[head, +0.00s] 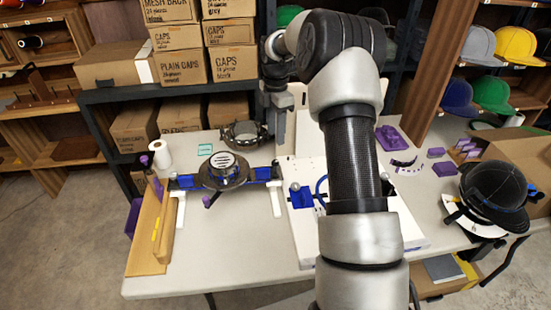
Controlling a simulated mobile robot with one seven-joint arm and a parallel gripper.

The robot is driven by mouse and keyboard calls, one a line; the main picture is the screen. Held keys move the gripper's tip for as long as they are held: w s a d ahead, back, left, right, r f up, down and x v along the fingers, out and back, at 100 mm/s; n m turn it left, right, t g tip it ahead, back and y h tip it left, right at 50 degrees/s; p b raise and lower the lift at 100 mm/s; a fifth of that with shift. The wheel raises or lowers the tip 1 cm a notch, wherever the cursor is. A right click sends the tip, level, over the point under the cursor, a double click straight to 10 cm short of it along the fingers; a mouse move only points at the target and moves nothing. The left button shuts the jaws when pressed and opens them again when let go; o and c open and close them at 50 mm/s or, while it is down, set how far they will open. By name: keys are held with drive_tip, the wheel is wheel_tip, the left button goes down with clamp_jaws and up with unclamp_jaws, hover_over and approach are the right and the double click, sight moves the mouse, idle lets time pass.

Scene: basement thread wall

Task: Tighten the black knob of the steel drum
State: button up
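A round metal ring-like piece (240,134), which looks like the steel drum, sits on the back part of the white table, left of my arm. Its black knob is too small to make out for certain; a dark part shows at its right side, close to my gripper. My gripper (277,138) points down from the bent arm, just right of this piece. Whether it touches the piece cannot be told. The fingers are small and dark, so their opening is unclear.
A round black-and-silver fixture (224,171) on a blue bar stands in front of the ring. A white board (300,232) with blue parts lies under my arm. A black cap on a stand (494,194) is at right. Cardboard boxes (180,67) fill the shelf behind.

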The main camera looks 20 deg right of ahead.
sight(276, 161)
wheel_tip(276, 161, down, 11)
drive_tip(key=shift+r+b, duration=0.1)
drive_tip(key=shift+b, duration=0.45)
clamp_jaws()
